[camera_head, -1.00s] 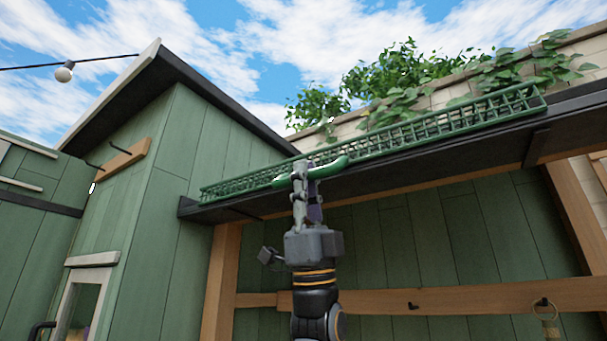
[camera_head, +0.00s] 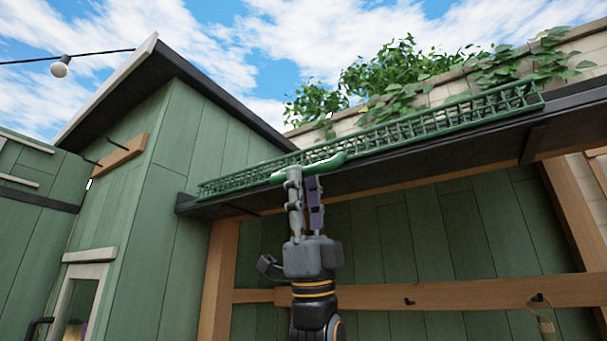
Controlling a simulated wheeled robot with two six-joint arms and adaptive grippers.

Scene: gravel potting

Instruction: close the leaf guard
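The leaf guard (camera_head: 430,126) is a long green mesh grille along the dark gutter edge (camera_head: 440,155) of the roof. Its mesh stands up above that edge; from below I cannot tell whether it is fully seated. A green bar handle (camera_head: 325,163) is on its front, left of the middle. My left gripper (camera_head: 304,172) points up from below. My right gripper is not in view.
A green shed wall (camera_head: 175,170) with a dark roof edge stands at the left. A wooden beam (camera_head: 450,294) with hooks runs below the gutter. Leafy plants (camera_head: 400,75) grow behind the guard by a pale brick wall.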

